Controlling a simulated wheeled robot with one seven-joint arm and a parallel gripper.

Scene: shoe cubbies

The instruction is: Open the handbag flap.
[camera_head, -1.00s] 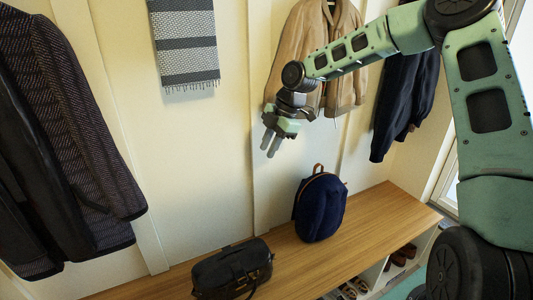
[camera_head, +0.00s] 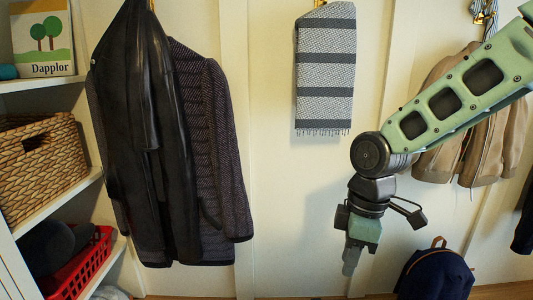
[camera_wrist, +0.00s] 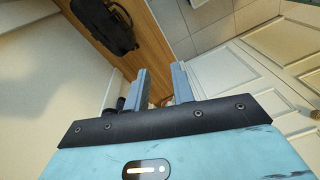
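The black handbag (camera_wrist: 105,24) lies on the wooden bench in the wrist view, at the top left, beyond my fingertips. I cannot tell from this view whether its flap is open. It is out of frame in the head view. My gripper (camera_wrist: 161,84) is open, with an empty gap between its two fingers. In the head view my gripper (camera_head: 350,262) hangs pointing down in front of the wall, below the striped towel and left of the blue backpack. It is well above the bench and apart from the handbag.
The wooden bench (camera_wrist: 150,50) runs along the wall, with tiled floor (camera_wrist: 215,25) beside it. A dark blue backpack (camera_head: 436,276) stands at lower right. Dark coats (camera_head: 165,150), a striped towel (camera_head: 325,70) and a tan jacket (camera_head: 465,140) hang on the wall. Shelves with a wicker basket (camera_head: 40,165) are left.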

